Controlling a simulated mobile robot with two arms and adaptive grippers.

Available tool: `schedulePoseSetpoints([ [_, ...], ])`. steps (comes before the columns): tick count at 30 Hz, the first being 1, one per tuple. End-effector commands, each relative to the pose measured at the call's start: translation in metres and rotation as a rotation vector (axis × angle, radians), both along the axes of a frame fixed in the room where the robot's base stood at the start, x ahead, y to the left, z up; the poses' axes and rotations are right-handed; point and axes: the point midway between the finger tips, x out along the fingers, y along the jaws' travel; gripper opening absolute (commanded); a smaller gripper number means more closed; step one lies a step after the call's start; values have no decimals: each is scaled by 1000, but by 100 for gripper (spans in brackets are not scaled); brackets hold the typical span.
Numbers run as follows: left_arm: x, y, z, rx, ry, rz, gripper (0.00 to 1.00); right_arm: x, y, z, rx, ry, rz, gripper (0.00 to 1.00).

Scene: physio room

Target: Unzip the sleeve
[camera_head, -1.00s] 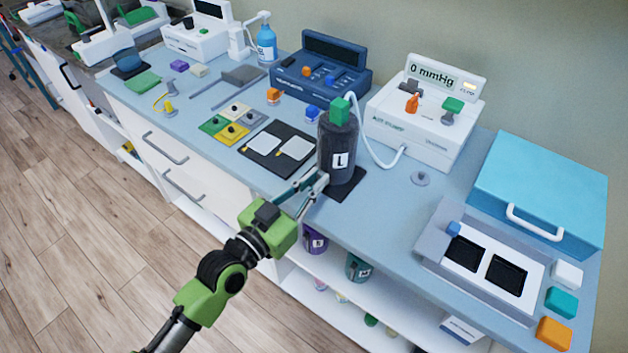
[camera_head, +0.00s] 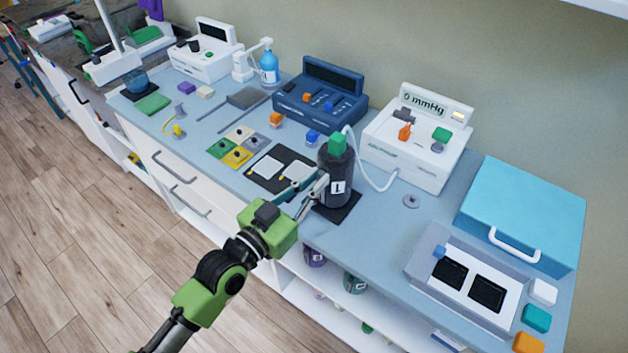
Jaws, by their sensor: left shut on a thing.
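The sleeve (camera_head: 337,172) is a dark grey upright cylinder with a white label and a green block (camera_head: 338,143) on top. It stands on a black mat (camera_head: 345,211) on the blue counter. My left gripper (camera_head: 318,187) reaches in from the lower left and is shut at the sleeve's left side, at about label height. What its fingertips hold is too small to make out; a zip pull cannot be told apart there. A white hose (camera_head: 366,172) runs from the top of the sleeve to a white pressure unit (camera_head: 416,140) reading 0 mmHg. My right gripper is not in view.
A black board with pale pads (camera_head: 270,182) lies just left of the sleeve. A navy unit (camera_head: 322,92) stands behind. A turquoise case (camera_head: 522,212) and a grey tray (camera_head: 425,262) are at the right. Labelled containers (camera_head: 355,283) stand on the shelf below.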

Motion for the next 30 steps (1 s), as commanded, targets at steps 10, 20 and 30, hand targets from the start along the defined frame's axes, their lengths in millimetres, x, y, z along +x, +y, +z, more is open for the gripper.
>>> schedulePoseSetpoints([
  [10,0,0,1,-2,-3,1,28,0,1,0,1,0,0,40],
  [20,-15,13,0,2,-1,2,28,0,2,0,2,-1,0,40],
  [30,-73,55,0,1,0,-1,28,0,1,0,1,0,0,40],
])
